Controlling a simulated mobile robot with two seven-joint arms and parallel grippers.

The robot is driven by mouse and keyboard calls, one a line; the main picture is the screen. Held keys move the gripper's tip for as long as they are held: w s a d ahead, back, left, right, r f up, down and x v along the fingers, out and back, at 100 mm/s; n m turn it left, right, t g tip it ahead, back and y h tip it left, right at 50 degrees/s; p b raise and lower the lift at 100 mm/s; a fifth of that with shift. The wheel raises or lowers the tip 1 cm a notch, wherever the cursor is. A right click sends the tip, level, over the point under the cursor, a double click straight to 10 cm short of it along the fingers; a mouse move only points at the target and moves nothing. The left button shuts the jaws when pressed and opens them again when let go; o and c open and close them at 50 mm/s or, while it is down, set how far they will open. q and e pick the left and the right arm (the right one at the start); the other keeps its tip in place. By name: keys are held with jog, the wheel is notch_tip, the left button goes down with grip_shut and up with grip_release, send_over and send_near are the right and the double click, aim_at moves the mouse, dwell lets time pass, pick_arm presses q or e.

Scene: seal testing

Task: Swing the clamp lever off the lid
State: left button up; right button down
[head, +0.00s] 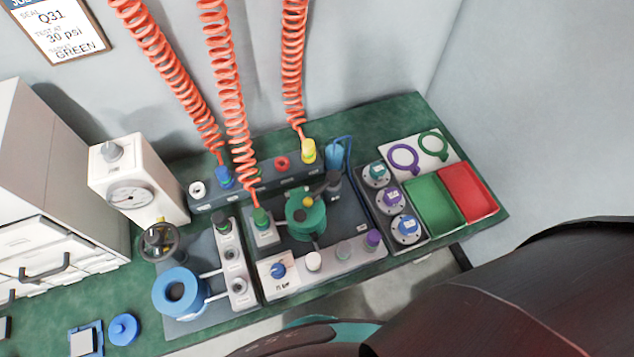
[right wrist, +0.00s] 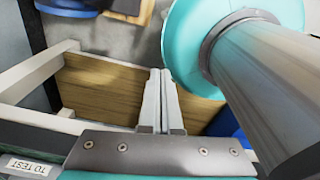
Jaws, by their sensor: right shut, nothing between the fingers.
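In the head view a green round chamber (head: 305,222) stands on the middle station of the green bench. A dark clamp lever (head: 320,187) lies across the top of its lid, running toward a dark grey post (head: 334,188) on the right. The exact lever tip is small and hard to make out. In the right wrist view my right gripper (right wrist: 160,75) is shut and empty, its two grey fingers together in front of a wooden surface, with no chamber or lever in sight. Neither gripper shows in the head view. My left gripper is not in view.
Orange coiled hoses (head: 292,70) hang down to the station's back. A gauge box (head: 135,190) and blue ring part (head: 180,292) stand left. A green tray (head: 432,205) and red tray (head: 470,192) lie right. A wooden surface (right wrist: 100,90) lies beyond my right fingers.

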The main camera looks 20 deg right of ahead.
jog(key=t+b, duration=0.2)
jog(key=b, duration=0.1)
send_near(346, 255)
jog(key=shift+y, duration=0.3)
jog(key=x, duration=0.6)
jog(key=shift+s+d+f, duration=0.1)
jog(key=shift+d, duration=0.15)
jog(key=w+r+n+t+y, duration=0.1)
jog(key=w+r, duration=0.3)
jog(key=w, duration=0.4)
jog(key=w+r+n+t+y, duration=0.2)
jog(key=w+r+t, duration=0.1)
jog(key=w, duration=0.5)
jog(key=shift+a+r+t+y+b, duration=0.3)
jog(key=shift+a+r+t+b, duration=0.1)
jog(key=shift+r, duration=0.4)
jog(key=b+x, duration=0.4)
jog(key=x, duration=0.6)
jog(key=shift+d+f, duration=0.1)
jog(key=s, duration=0.1)
jog(key=d, duration=0.1)
jog(key=s, duration=0.1)
jog(key=shift+s+d+f, duration=0.25)
jog(key=shift+s+f, duration=0.1)
jog(key=shift+s+d+f, duration=0.15)
jog(key=shift+s+d, duration=0.05)
jog(key=shift+s, duration=0.15)
